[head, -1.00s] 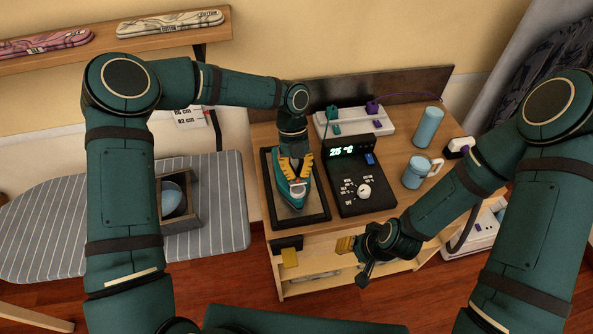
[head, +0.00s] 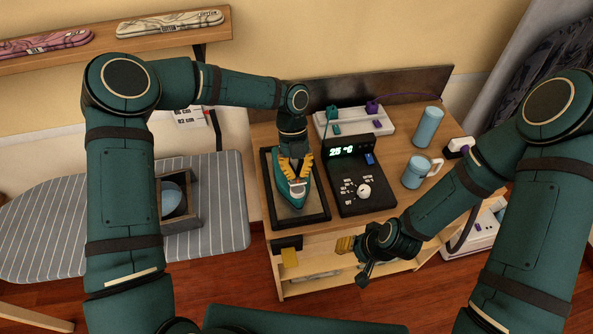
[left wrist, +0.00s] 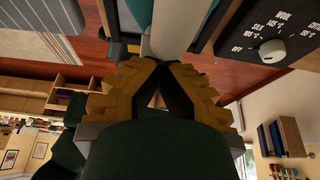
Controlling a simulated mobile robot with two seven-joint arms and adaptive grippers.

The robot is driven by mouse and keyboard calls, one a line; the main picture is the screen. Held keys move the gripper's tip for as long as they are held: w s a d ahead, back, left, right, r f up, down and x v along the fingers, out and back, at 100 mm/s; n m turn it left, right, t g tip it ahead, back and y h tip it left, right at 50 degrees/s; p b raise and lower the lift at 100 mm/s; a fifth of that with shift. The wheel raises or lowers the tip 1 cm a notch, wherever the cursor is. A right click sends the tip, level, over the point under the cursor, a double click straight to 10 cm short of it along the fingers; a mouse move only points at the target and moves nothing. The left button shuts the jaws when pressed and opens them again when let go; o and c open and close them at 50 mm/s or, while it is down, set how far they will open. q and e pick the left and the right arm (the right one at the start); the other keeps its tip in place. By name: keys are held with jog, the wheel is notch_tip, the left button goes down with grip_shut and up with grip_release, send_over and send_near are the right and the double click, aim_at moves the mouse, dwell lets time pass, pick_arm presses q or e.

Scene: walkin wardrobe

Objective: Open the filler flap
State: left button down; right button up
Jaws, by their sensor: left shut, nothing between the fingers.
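A teal iron (head: 296,197) with a pale top part lies on a dark rest on the wooden cabinet. My left gripper (head: 298,179) is above the iron, its yellow fingers pointing down and their tips together with nothing between them. The tips are at or just above the small pale part (head: 298,190) on the iron's top; contact cannot be told. The filler flap cannot be made out clearly. In the left wrist view the shut fingertips (left wrist: 158,64) are close to the iron's pale part (left wrist: 177,28). My right gripper (head: 350,246) is low in front of the cabinet, its fingers partly hidden.
A black control box (head: 357,186) with a lit display and knob stands right of the iron. Behind is a white power strip (head: 355,121) with plugs. A blue mug (head: 415,172) and blue cylinder (head: 428,126) stand at right. A striped ironing board (head: 226,215) is at left.

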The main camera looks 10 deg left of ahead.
pick_arm(q)
jog(key=shift+f, duration=0.15)
jog(key=c, duration=0.9)
grip_release()
jog(key=shift+w, duration=0.1)
jog(key=v, duration=1.2)
